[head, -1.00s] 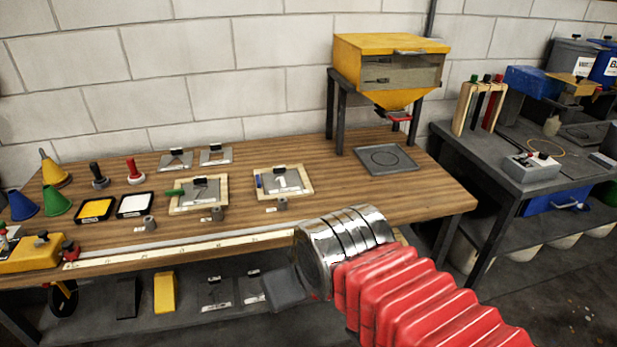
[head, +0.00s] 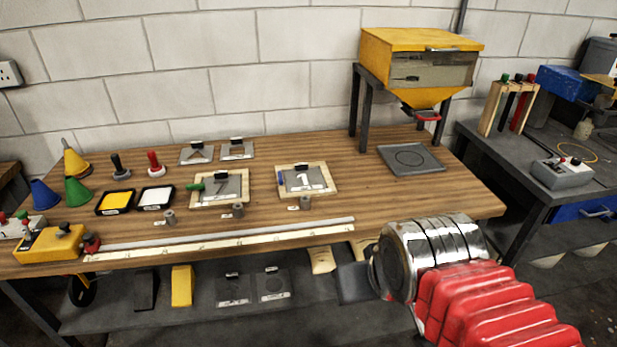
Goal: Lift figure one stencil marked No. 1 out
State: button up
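The figure one stencil (head: 317,187) is a grey plate with a white 1 and a dark grip block at its top edge. It lies flat inside a light wooden frame (head: 330,191) on the bench, right of the centre. A blue piece is at the frame's left side. My gripper (head: 354,284) appears as a dark grey block beside the silver wrist, low and right of centre. It is in front of the bench, well apart from the stencil.
A similar framed stencil (head: 228,185) with a green piece lies to the left. Small grey cylinders stand before the frames, and a long rule (head: 220,242) lies along the bench front. A yellow hopper (head: 420,60) and grey tray (head: 411,158) are right.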

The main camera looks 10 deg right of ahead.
aim_at(315, 180)
jog(key=u, duration=0.05)
jog(key=i, duration=1)
jog(key=z, duration=0.05)
